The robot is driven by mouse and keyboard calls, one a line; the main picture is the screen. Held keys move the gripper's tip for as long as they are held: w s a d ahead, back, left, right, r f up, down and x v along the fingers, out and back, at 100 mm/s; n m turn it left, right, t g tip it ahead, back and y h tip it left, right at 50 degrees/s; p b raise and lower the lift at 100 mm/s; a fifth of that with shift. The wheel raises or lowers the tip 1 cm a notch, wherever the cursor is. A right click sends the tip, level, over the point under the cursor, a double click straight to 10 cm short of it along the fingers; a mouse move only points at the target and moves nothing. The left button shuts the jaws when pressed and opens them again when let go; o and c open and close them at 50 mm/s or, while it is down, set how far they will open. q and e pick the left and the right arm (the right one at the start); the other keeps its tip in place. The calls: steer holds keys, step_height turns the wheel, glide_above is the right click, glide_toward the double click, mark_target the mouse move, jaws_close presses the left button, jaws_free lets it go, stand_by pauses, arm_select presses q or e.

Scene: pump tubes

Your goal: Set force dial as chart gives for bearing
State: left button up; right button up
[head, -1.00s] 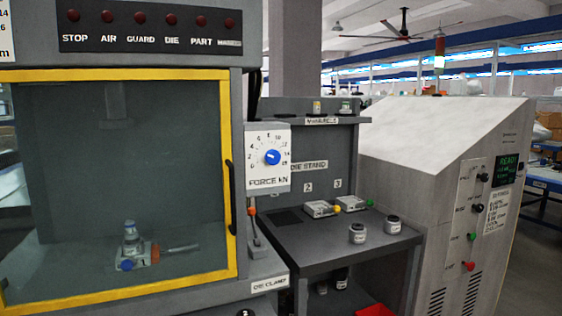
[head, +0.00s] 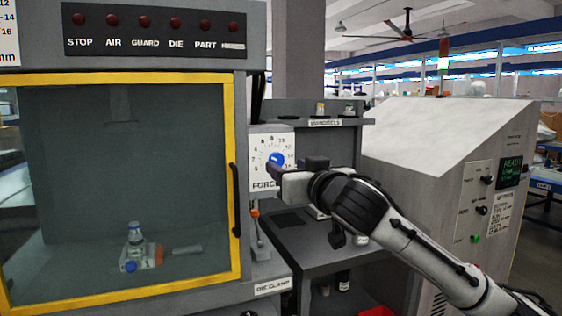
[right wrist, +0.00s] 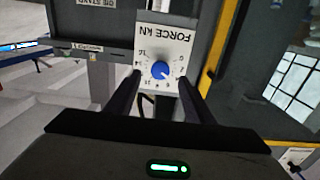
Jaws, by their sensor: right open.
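The force dial is a blue knob (head: 274,158) on a white FORCE kN plate (head: 257,171) beside the yellow-framed press window. In the right wrist view the knob (right wrist: 160,70) shows upside down between the two fingers, and the plate (right wrist: 172,37) spreads behind it. My right gripper (head: 292,172) is open in front of the dial and hides part of the plate. I cannot tell whether its fingers touch the knob. A white sheet (head: 8,35) at the top left shows only cut-off numbers and "mm". My left gripper is out of view.
Behind the window (head: 120,180) a small fixture (head: 140,257) holds a grey part. The yellow frame's black handle (head: 235,200) and an orange-tipped lever (head: 256,225) are near the dial. The die stand (head: 290,255) is partly behind my arm. A grey cabinet (head: 440,150) stands right.

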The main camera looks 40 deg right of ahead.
mark_target(277, 162)
steer(key=x, duration=0.5)
steer(key=shift+p, duration=0.35)
steer(key=shift+a, duration=0.1)
steer(key=c, duration=1)
